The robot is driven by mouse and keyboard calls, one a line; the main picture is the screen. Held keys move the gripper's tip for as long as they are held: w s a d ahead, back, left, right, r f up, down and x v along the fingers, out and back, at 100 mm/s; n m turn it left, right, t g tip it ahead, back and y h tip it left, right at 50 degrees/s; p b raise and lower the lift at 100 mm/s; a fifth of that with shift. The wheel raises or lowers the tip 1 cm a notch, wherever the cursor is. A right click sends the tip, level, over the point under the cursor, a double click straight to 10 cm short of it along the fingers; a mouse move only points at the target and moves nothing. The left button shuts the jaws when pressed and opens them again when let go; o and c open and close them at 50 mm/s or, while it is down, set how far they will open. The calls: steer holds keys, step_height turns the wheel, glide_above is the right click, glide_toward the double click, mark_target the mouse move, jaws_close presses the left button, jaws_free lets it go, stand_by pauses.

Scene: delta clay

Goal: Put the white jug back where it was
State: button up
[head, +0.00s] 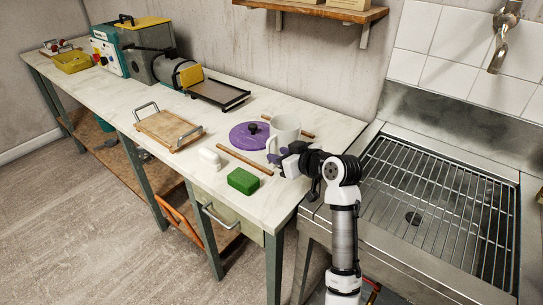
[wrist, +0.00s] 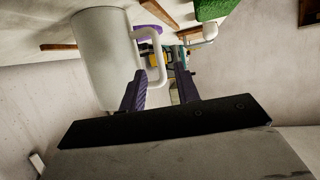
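The white jug (head: 286,130) stands upright on the pale worktop (head: 105,110), near its right end. It fills the upper left of the wrist view (wrist: 100,60), with its handle (wrist: 161,58) toward my fingers. My gripper (head: 281,158) is at the jug's near side. In the wrist view, my purple fingers (wrist: 160,76) are spread apart. The lower part of the handle shows between them, nearer the left finger. I see no clear contact. The jug's base is partly hidden behind my gripper in the head view.
Near the jug are a purple disc with a black knob (head: 249,135), a wooden rod (head: 243,160), another rod behind the jug (head: 306,134), a green block (head: 243,180) and a small white object (head: 209,158). A wooden board (head: 167,129) lies left. The sink rack (head: 430,195) is right.

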steer(key=b+v, duration=0.1)
steer(key=v, duration=0.5)
steer(key=shift+s, duration=0.2)
steer(key=shift+d+r, duration=0.1)
